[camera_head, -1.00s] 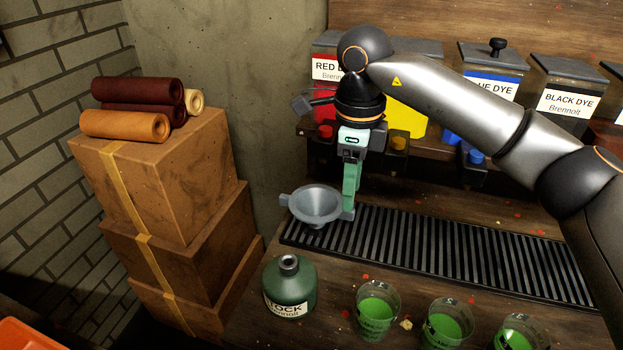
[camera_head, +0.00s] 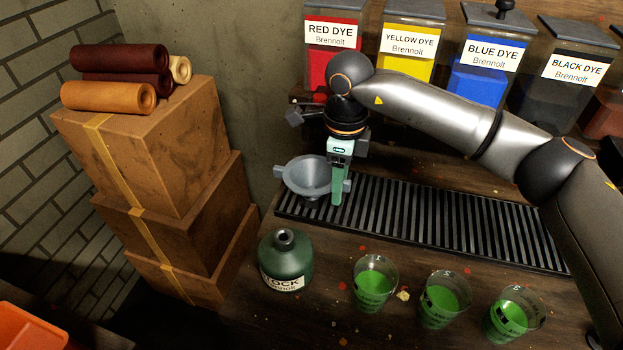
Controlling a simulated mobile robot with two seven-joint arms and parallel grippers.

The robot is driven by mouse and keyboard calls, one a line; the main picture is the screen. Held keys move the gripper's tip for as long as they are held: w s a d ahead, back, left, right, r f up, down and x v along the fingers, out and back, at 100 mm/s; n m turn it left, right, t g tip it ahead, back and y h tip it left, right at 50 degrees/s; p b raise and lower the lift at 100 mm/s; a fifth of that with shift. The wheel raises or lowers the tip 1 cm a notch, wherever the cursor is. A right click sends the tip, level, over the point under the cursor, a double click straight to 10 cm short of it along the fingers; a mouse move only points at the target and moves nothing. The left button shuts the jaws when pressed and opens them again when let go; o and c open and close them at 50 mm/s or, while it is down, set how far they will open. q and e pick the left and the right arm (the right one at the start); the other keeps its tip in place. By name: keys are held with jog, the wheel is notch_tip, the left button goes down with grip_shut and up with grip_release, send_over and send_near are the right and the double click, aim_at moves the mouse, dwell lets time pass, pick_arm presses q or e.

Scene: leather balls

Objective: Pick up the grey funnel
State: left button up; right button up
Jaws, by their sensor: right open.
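The grey funnel (camera_head: 306,177) sits at the left end of the black ribbed drip mat, its wide mouth facing up. It has a small tab on its left and another on its right. My right gripper (camera_head: 338,198) points down at the funnel's right side, its pale green finger overlapping the rim and right tab in the picture. It is open. I cannot tell whether the finger touches the funnel, and the funnel's lower part is mostly hidden. My left gripper is not in view.
A green stock bottle (camera_head: 286,260) stands in front of the funnel, with glasses of green liquid (camera_head: 374,283) to its right. Dye containers (camera_head: 409,45) line the back. Stacked boxes (camera_head: 150,150) with leather rolls (camera_head: 115,95) stand left. The ribbed mat (camera_head: 450,220) is otherwise clear.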

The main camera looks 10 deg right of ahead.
notch_tip(320, 180, down, 3)
jog(key=shift+w+f, duration=0.1)
jog(key=shift+w, duration=0.05)
grip_shut()
dwell(0.4)
